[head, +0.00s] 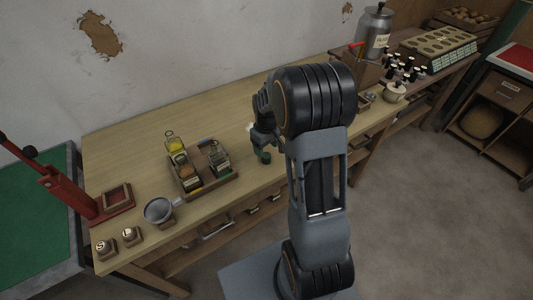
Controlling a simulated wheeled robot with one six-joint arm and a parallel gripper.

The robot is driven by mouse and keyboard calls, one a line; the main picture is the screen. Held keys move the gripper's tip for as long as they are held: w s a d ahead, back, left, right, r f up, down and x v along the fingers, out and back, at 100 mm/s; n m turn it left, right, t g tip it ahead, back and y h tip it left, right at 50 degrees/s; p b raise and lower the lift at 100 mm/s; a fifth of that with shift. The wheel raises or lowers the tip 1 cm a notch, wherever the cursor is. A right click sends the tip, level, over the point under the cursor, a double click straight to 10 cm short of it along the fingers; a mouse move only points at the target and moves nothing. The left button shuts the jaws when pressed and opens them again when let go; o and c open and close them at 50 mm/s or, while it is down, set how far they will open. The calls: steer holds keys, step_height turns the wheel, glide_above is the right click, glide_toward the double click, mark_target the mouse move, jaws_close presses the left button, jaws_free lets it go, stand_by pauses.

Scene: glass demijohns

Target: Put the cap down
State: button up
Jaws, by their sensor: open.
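A small dark green round piece that looks like the cap (264,158) is near the front edge of the wooden bench (130,143). My gripper (262,147) is directly above it, close to the bench top, with its jaws open. Whether the fingers still touch the cap is too small to tell. My arm's large links hide part of the bench behind and to the right of the gripper.
A wooden tray (207,192) with glass jars stands left of the gripper. A strainer (159,210) and a red press (70,190) are farther left. A metal can (374,36), dark bottles (407,68) and a pot (395,92) stand right. The back-left bench is clear.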

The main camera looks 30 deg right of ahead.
mark_target(266, 155)
steer(key=s+a+r+t, duration=0.1)
steer(key=s+a+r, duration=0.15)
steer(key=r, duration=0.35)
steer(key=s+a+r, duration=0.2)
steer(key=s+r, duration=0.1)
steer(key=r, duration=0.3)
steer(key=s+a+r+m+t, duration=0.1)
steer(key=s+a, duration=0.4)
steer(key=s, duration=0.5)
steer(key=shift+s+r+m+t, duration=0.25)
steer(key=shift+s+m+t, duration=0.1)
steer(key=shift+m+t, duration=0.5)
steer(key=shift+r, duration=0.3)
